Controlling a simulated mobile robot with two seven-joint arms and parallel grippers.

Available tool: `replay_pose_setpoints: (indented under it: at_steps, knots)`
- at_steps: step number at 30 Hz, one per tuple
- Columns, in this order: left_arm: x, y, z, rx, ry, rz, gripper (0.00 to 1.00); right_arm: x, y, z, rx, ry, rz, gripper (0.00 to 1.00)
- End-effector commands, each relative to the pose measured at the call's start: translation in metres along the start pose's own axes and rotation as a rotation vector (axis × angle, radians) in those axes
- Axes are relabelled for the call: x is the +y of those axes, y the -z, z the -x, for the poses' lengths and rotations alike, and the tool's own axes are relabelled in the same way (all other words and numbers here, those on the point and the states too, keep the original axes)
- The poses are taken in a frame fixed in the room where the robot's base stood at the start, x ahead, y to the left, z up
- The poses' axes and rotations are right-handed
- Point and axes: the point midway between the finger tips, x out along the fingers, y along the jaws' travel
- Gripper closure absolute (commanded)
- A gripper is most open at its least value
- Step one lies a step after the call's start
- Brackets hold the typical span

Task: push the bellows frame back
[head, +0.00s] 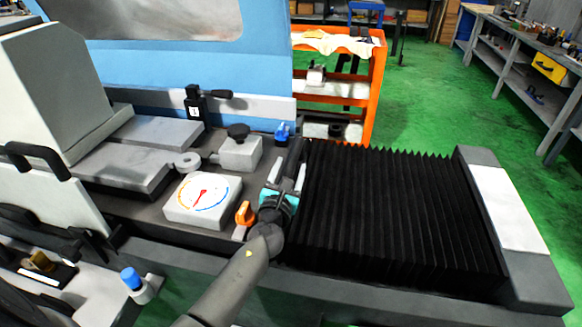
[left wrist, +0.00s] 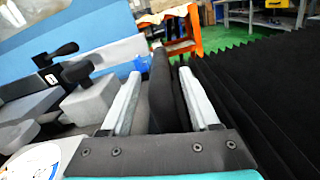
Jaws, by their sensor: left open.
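The black pleated bellows (head: 395,215) lies on the machine bed, with its dark frame (head: 293,158) upright at its left end. My left gripper (head: 288,176) is open at this frame. One pale finger is on each side of it. In the left wrist view the dark frame (left wrist: 161,90) stands between the two fingers of the left gripper (left wrist: 160,95), with the pleats at the right. I cannot tell whether either finger touches the frame. Part of the frame's near end is hidden by my gripper and wrist. My right gripper is not in view.
A dial gauge (head: 203,200), an orange knob (head: 245,214) and a grey block with a black knob (head: 240,152) stand left of the gripper. A blue knob (head: 283,132) is behind it. A grey end block (head: 505,215) closes the bellows at the right. An orange shelf (head: 375,90) stands behind.

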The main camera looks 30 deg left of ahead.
Motion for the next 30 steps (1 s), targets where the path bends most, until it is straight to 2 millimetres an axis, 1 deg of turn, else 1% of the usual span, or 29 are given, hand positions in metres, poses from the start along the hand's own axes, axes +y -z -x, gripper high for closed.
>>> replay_pose_setpoints:
  at_steps: [3, 6, 15, 30]
  knots:
    - [-0.0001, 0.0004, -0.0095, 0.000, 0.000, 0.001, 0.38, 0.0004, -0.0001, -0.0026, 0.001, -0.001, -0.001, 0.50]
    - [-0.0001, 0.0002, -0.0131, 0.000, 0.000, 0.001, 0.38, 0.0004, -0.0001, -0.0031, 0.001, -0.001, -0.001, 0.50]
    - [-0.0001, -0.0001, -0.0142, 0.000, 0.000, 0.001, 0.38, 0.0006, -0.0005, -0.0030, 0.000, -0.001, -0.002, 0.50]
    - [0.0000, 0.0000, -0.0139, 0.000, 0.000, 0.000, 0.94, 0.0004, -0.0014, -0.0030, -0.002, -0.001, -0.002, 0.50]
